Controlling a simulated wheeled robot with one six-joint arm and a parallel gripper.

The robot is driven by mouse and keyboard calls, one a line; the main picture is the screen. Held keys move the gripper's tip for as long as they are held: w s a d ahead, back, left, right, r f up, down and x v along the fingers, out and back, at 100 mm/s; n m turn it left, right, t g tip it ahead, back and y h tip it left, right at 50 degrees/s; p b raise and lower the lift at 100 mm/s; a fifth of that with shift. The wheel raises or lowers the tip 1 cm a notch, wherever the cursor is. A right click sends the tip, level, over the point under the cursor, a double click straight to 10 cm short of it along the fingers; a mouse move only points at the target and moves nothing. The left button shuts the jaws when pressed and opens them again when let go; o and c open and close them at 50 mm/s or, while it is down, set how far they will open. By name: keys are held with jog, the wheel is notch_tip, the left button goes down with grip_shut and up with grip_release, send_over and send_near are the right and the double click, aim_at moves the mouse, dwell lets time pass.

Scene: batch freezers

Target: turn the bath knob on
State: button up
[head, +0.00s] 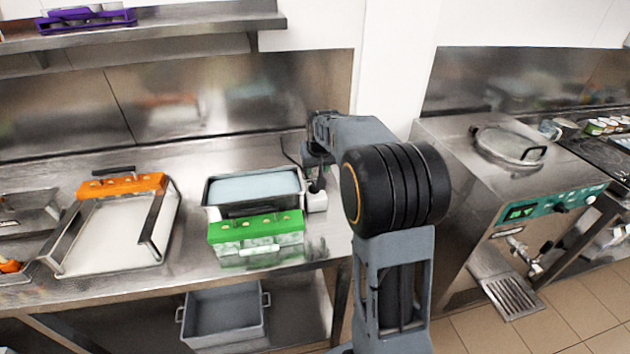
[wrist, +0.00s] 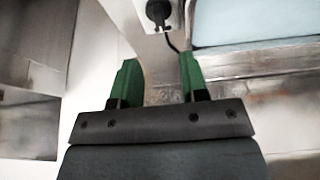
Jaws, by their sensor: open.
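The bath is a steel tub with pale blue liquid (head: 254,187) on the counter, in the middle of the head view; the liquid also shows at the upper right of the wrist view (wrist: 250,22). A small white box (head: 317,201) stands at the bath's right side. In the wrist view a round black knob (wrist: 158,12) sits on a pale plate at the top edge, with a dark cable beside it. My gripper (wrist: 159,62) has two green fingers, open and empty. The knob lies beyond the fingertips, apart from them. In the head view my arm largely hides the gripper.
A green-topped mold (head: 256,227) stands in front of the bath. An orange-handled piece (head: 121,186) lies on a white-floored tray to the left. A steel machine with a round lid (head: 508,146) stands at the right. A grey bin (head: 223,314) is below the counter.

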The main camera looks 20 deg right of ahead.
jog(key=p+x, duration=0.1)
jog(key=x, duration=0.8)
jog(key=shift+f, duration=0.25)
grip_shut()
